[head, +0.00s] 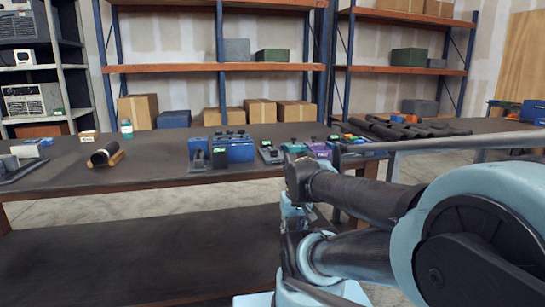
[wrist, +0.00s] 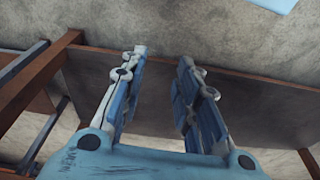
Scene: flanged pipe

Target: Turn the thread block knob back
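Several small devices stand together on the long dark table (head: 150,178) in the head view. They include a blue block (head: 238,152) with dark parts on top, a small grey unit (head: 270,154) with a green display, and a purple block (head: 319,151). I cannot tell which is the thread block, and its knob is too small to make out. My gripper (wrist: 163,58) is open and empty in the wrist view, its two fingers apart. It points at a brown board edge and the concrete floor; no block or knob is in that view.
A dark cylinder (head: 104,156) lies on a wooden cradle at the table's left. Several dark pipes (head: 410,129) lie at the right. A grey rail (head: 460,143) crosses behind my arm. Shelves (head: 215,68) with boxes stand behind. The table between cylinder and blocks is mostly clear.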

